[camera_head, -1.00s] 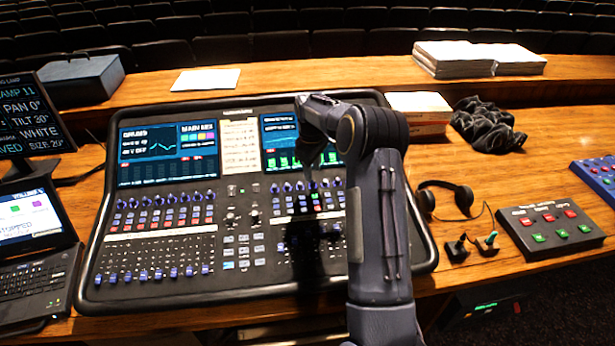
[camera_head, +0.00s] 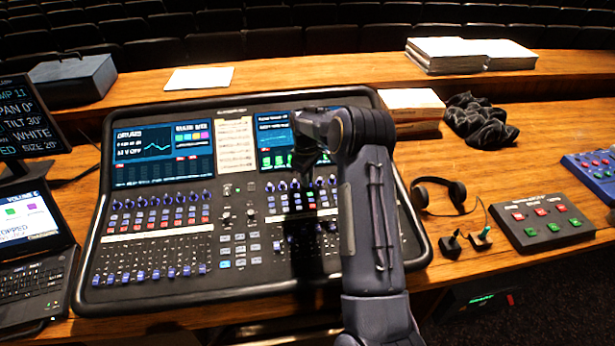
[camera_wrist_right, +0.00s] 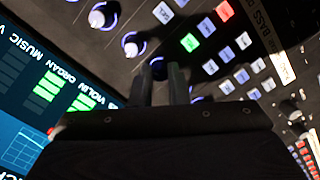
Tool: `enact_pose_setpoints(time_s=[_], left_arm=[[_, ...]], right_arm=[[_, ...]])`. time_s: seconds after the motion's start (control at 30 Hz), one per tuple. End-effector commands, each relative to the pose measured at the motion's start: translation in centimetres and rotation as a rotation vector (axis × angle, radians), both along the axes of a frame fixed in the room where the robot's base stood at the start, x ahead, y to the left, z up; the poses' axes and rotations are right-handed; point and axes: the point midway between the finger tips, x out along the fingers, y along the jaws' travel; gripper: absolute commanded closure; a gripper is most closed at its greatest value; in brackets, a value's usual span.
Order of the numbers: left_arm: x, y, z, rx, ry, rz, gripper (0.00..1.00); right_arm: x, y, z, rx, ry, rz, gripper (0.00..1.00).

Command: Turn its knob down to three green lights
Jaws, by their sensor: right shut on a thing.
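The mixing desk (camera_head: 168,268) fills the middle of the head view, with rows of blue-ringed knobs under two screens. My right gripper (camera_wrist_right: 158,88) reaches down to the knob row below the right-hand screen (camera_head: 275,128). In the right wrist view its two fingers are shut on a dark knob (camera_wrist_right: 158,66), whose blue ring shows between the tips. The screen (camera_wrist_right: 38,112) beside it shows columns of green bars, with labels including ORGAN and VIOLIN. My gripper hides part of this screen, so I cannot tell which column belongs to the held knob. My left gripper is not in view.
Neighbouring knobs (camera_wrist_right: 134,44) and lit buttons stand close to the fingers. A laptop (camera_head: 30,245) is left of the desk.

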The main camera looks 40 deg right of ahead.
Motion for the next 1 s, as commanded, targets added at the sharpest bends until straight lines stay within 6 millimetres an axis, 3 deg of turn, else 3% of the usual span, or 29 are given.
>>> enact_pose_setpoints(time_s=[0.37, 1.0], left_arm=[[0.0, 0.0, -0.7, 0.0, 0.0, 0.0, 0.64], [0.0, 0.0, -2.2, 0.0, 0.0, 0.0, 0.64]], right_arm=[[0.1, 0.0, -0.1, -0.008, 0.002, 0.092, 1.0], [0.1, 0.1, 0.1, -0.044, 0.022, 0.48, 1.0]])
